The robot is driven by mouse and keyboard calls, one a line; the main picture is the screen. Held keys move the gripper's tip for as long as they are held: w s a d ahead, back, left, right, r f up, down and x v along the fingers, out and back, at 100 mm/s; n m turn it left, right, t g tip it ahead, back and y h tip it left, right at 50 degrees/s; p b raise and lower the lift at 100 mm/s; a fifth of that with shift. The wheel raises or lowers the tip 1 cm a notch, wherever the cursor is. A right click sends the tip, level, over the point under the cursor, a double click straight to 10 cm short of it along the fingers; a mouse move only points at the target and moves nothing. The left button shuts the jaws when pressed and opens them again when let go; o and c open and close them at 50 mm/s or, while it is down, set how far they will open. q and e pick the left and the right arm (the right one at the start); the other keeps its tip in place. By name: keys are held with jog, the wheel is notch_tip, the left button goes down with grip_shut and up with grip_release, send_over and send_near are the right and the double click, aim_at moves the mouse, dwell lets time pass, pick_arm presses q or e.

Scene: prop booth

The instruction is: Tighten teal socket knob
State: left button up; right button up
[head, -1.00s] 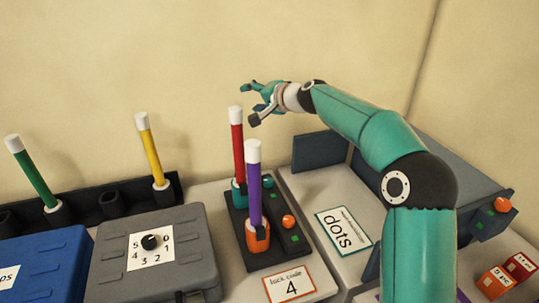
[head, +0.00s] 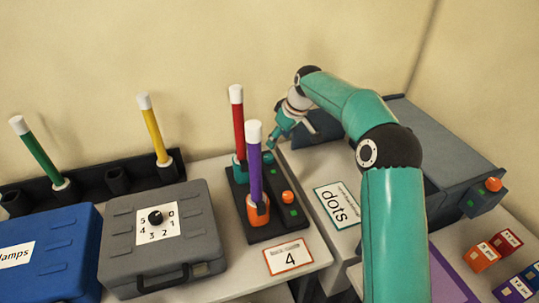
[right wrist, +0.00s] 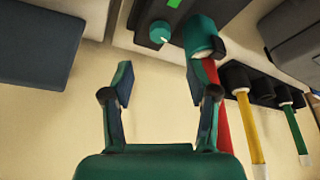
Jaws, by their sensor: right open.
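The teal knob (head: 268,158) sits on the black base plate (head: 240,195), right of the teal socket (head: 239,168) that holds a red stick (head: 238,120) upright. In the right wrist view the teal knob (right wrist: 160,32) lies ahead of the fingertips, between their lines; the teal socket (right wrist: 203,35) is close beside the right-hand finger. My right gripper (head: 288,138) is open and empty, above and slightly behind the knob, apart from it. It also shows in the right wrist view (right wrist: 159,78). My left gripper is out of view.
A purple stick (head: 255,165) stands in the orange socket (head: 257,210), with an orange knob (head: 288,197) beside it. A grey case (head: 200,262) with a dial is at left.

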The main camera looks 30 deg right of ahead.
aim_at(269, 157)
jog(key=p+x, duration=0.1)
jog(key=x, duration=0.9)
jog(key=shift+w+f, duration=0.2)
grip_shut()
jog(key=shift+m, duration=0.3)
jog(key=shift+m+h+b, duration=0.3)
jog(key=shift+b, duration=0.05)
grip_release()
